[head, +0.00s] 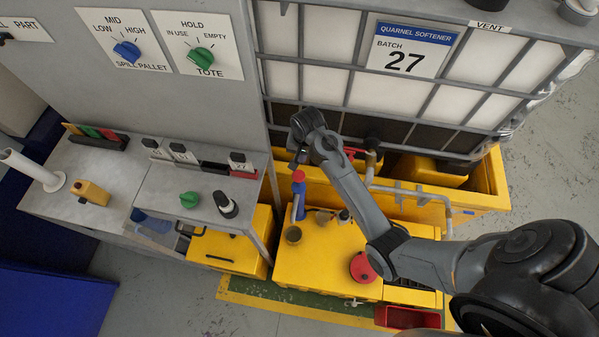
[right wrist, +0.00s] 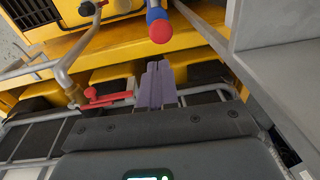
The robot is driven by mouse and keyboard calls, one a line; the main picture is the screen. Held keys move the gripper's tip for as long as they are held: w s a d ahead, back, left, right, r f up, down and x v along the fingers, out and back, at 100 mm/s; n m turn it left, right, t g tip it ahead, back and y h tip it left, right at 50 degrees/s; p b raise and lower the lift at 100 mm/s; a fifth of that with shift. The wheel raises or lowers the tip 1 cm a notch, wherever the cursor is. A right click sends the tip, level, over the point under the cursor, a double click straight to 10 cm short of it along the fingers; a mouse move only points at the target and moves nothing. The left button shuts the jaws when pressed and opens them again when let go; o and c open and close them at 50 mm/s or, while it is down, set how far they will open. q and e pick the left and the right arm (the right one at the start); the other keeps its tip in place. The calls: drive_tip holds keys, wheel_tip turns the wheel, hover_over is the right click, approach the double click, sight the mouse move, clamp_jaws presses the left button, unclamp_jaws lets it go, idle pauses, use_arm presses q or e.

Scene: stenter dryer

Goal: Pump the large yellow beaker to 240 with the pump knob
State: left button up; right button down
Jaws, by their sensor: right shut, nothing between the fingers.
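My right gripper (head: 299,158) is above the yellow cabinet at the foot of the tote. In the right wrist view its fingers (right wrist: 157,85) are together and empty. A green knob (head: 190,199) and a black knob with a pale ring (head: 226,205) sit on the grey bench left of the gripper. I cannot tell which is the pump knob. My left gripper is out of view.
A blue, red-topped upright thing (head: 299,196) stands near my right gripper; it also shows in the wrist view (right wrist: 160,27). A red valve handle (right wrist: 106,100) and grey pipe (right wrist: 70,62) are close by. The caged tote (head: 350,88) stands behind. Panel dials (head: 127,50) are upper left.

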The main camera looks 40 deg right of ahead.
sight(299, 176)
drive_tip(key=f, duration=0.4)
drive_tip(key=w+f, duration=0.1)
drive_tip(key=f, duration=0.9)
drive_tip(key=shift+w+d, duration=0.15)
drive_tip(key=shift+w, duration=0.05)
wheel_tip(299, 176, down, 8)
drive_tip(key=b, duration=0.4)
drive_tip(key=shift+r, duration=0.25)
drive_tip(key=shift+s+f, duration=0.15)
drive_tip(key=shift+f, duration=0.1)
